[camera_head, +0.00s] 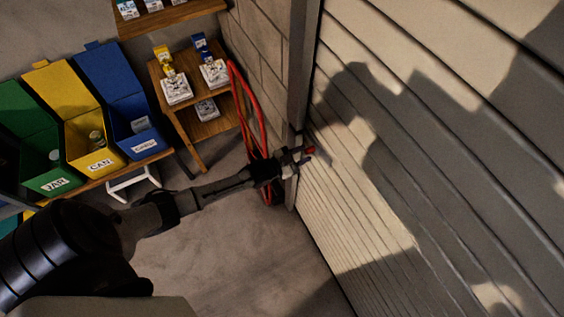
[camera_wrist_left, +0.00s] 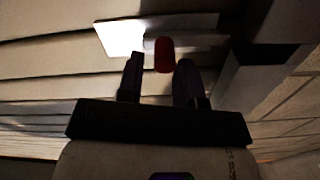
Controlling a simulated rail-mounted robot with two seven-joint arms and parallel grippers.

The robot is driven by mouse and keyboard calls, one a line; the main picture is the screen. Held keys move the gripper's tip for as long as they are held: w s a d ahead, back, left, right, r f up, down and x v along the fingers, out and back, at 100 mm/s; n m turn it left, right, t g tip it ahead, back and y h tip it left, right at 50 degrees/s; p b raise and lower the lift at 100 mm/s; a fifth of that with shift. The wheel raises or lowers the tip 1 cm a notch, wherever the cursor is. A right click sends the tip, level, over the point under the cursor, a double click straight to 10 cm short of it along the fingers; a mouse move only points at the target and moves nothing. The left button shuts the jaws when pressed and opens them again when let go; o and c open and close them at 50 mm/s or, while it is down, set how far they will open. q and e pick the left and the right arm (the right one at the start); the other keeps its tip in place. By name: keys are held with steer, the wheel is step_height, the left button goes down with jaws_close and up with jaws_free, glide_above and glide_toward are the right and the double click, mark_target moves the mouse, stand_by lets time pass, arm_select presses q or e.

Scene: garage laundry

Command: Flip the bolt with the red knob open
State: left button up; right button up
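The bolt's red knob (camera_head: 309,150) sits at the left edge of the slatted garage door, beside the door frame. The bolt's bar is mostly dark and hard to make out. My right gripper is not in view.
The slatted garage door (camera_head: 400,150) fills the right side, with shadows across it. A red hose (camera_head: 244,110) hangs by the brick wall near my left gripper. A wooden shelf (camera_head: 190,125) and green, yellow and blue bins (camera_head: 93,150) stand at left. The floor (camera_head: 240,255) below is clear.

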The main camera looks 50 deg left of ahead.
arm_select(q)
steer(key=v, duration=1.1)
stand_by(0.3)
